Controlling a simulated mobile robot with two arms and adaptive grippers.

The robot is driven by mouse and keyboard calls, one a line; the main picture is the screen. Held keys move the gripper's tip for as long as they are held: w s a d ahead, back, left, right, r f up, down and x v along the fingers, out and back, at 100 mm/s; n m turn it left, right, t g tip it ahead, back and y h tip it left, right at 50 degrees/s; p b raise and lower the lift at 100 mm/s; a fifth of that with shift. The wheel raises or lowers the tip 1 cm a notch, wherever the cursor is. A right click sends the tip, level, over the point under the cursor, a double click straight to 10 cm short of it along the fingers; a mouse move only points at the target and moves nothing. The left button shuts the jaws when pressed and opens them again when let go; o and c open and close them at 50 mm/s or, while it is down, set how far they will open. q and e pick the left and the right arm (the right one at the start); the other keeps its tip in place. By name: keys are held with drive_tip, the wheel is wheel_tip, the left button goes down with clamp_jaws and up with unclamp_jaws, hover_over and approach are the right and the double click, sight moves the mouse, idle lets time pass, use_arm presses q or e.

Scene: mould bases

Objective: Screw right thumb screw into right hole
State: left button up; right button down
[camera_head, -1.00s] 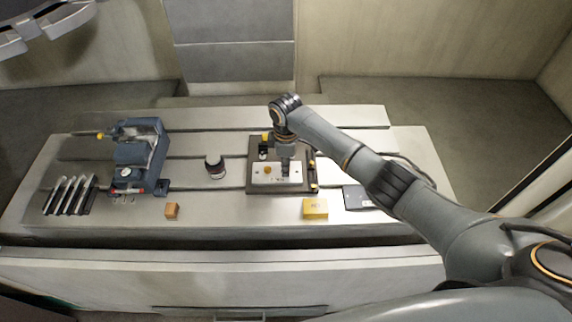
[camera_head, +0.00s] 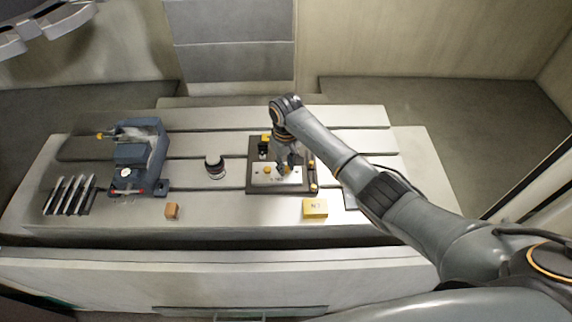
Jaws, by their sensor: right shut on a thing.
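The mould base (camera_head: 253,185) lies on the slotted table, with a light plate (camera_head: 272,181) on its front part. An orange-yellow thumb screw (camera_head: 267,170) stands in the left half of the plate. My right gripper (camera_head: 284,172) points down over the right half of the plate. It is shut on the right thumb screw, which its fingers mostly hide. The right hole is hidden under the gripper, so I cannot tell how deep the screw sits. My left gripper is not in view.
The front table strip between the blocks is clear.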

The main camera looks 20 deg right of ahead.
drive_tip(key=m, duration=0.6)
drive_tip(key=shift+s+a+f, duration=0.1)
drive_tip(key=shift+s+f, duration=0.1)
drive_tip(key=shift+m, duration=0.8)
drive_tip(key=m, duration=0.4)
drive_tip(key=c, duration=1.1)
unclamp_jaws()
drive_tip(key=shift+w+r, duration=0.1)
drive_tip(key=shift+r, duration=0.05)
drive_tip(key=shift+r, duration=2.5)
